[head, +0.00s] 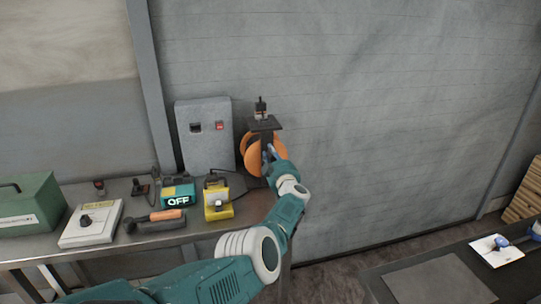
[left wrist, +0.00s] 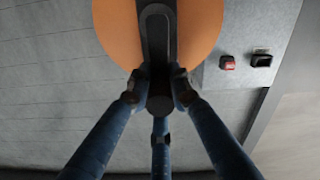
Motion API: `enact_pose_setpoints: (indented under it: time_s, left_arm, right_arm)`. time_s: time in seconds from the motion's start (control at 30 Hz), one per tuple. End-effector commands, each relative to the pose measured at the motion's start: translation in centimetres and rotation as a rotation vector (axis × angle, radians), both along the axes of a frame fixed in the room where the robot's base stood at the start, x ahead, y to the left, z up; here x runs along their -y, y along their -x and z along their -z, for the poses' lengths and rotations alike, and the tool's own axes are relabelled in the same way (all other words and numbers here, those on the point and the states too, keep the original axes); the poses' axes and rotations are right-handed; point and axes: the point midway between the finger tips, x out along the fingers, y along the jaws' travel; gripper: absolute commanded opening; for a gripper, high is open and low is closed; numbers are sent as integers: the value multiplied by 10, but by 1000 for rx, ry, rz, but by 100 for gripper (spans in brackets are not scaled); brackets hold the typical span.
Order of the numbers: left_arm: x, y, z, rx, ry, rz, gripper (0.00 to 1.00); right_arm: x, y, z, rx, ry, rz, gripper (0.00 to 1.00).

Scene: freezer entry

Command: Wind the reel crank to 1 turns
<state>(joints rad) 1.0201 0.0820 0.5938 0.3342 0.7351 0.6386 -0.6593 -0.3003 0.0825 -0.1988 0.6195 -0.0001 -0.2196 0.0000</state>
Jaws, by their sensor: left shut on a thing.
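The reel (head: 252,158) is an orange disc on a dark bracket, at the back end of the bench beside a grey box. In the left wrist view, the orange reel disc (left wrist: 113,30) fills the top, with a dark crank arm (left wrist: 157,35) across its middle. My left gripper (head: 270,155) is at the front of the reel. In the left wrist view, my left gripper (left wrist: 160,88) is shut on the dark round crank knob (left wrist: 160,104) at the lower end of the arm. The gripper partly hides the crank in the head view. My right gripper does not show.
The grey wall box (head: 205,145) has a red switch. The bench holds a teal OFF display (head: 178,201), a yellow device (head: 217,212), an orange-handled tool (head: 160,216), a white dial box (head: 91,223) and a green case (head: 28,206). A dark table (head: 385,284) stands at the right.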

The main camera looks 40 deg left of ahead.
Motion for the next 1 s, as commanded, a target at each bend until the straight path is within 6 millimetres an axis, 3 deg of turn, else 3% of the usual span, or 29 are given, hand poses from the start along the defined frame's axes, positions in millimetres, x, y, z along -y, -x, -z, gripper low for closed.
enact_pose_setpoints:
  time_s: [0.33,0.37,0.47,1.0]
  left_arm:
    - [-1,1,4,-6,1,-2,0]
    - [-1,1,4,-5,1,-2,22]
    - [-1,1,3,-5,1,-1,39]
    - [10,4,2,1,2,2,39]
  right_arm:
    - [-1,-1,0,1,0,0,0]
    - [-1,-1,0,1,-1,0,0]
    - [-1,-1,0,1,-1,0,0]
    - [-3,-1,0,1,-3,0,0]
